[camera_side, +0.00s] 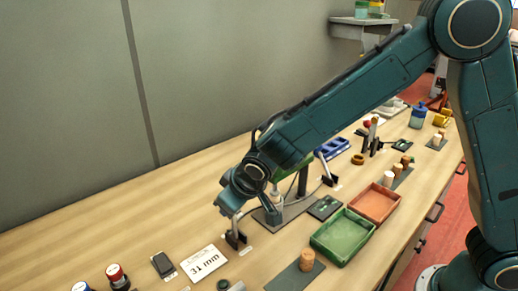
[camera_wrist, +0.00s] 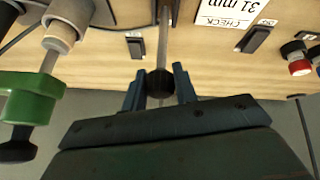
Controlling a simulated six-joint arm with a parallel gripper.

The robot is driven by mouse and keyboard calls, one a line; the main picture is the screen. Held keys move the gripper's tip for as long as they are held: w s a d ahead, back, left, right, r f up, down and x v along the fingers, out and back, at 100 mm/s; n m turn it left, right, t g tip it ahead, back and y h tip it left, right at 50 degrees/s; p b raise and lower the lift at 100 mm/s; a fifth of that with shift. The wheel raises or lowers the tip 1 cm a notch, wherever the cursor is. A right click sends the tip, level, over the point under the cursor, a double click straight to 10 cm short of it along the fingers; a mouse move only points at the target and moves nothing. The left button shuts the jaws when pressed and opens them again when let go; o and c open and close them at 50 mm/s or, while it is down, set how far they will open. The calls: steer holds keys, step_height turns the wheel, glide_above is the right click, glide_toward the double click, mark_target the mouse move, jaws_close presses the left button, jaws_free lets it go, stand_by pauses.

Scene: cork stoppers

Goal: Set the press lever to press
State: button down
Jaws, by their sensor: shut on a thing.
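The press lever is a thin grey metal rod (camera_wrist: 163,38) with a round black knob (camera_wrist: 160,84) at its end. In the wrist view, the two fingers of my gripper (camera_wrist: 160,92) are shut on the knob, one on each side. In the side view, my gripper (camera_side: 229,208) is low over the bench, and the lever's rod rises to it from a black bracket (camera_side: 235,239). The gripper hides the knob there. The press has a green head (camera_wrist: 32,97), and its grey base plate (camera_side: 287,212) lies just behind and right of the gripper. The small labels are unreadable.
A white "31 mm" card (camera_side: 204,263) and a dark switch-like block (camera_side: 163,265) lie left of the lever. A green tray (camera_side: 343,238) and an orange-red tray (camera_side: 374,203) stand to the right. A cork (camera_side: 307,259) stands on a grey mat in front.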

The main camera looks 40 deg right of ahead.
steer(key=s+f+t, duration=0.2)
steer(key=s+t, duration=0.1)
steer(key=s, duration=0.4)
steer(key=shift+s+f, duration=0.15)
steer(key=shift+f, duration=0.05)
stand_by(0.3)
steer(key=c, duration=1.2)
jaws_free()
steer(key=shift+o, duration=0.3)
steer(key=shift+r, duration=0.15)
steer(key=v, duration=1.1)
steer(key=shift+s+r, duration=0.2)
steer(key=shift+s, duration=0.2)
